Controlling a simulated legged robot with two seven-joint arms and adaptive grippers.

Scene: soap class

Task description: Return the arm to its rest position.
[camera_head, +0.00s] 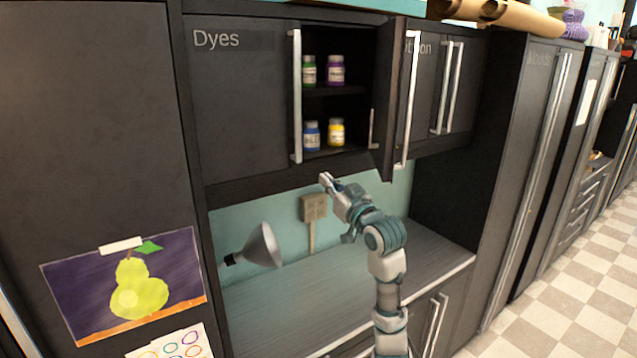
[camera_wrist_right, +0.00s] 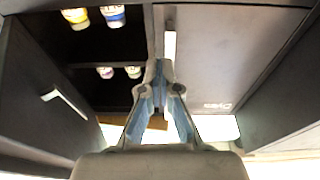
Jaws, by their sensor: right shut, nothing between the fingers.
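My right arm (camera_head: 388,262) rises from the bottom of the head view, over the counter. Its gripper (camera_head: 326,180) is raised just below the open dye cabinet, near the cabinet's lower edge. In the right wrist view the gripper (camera_wrist_right: 158,72) is shut and empty, its fingertips together in front of the cabinet. My left gripper is in neither view.
The Dyes cabinet's right door (camera_head: 390,100) stands open; its left door (camera_head: 240,100) is shut. Several dye bottles, including a yellow one (camera_head: 336,132), stand on its shelves. A funnel-shaped lamp (camera_head: 262,246) is left of my arm.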

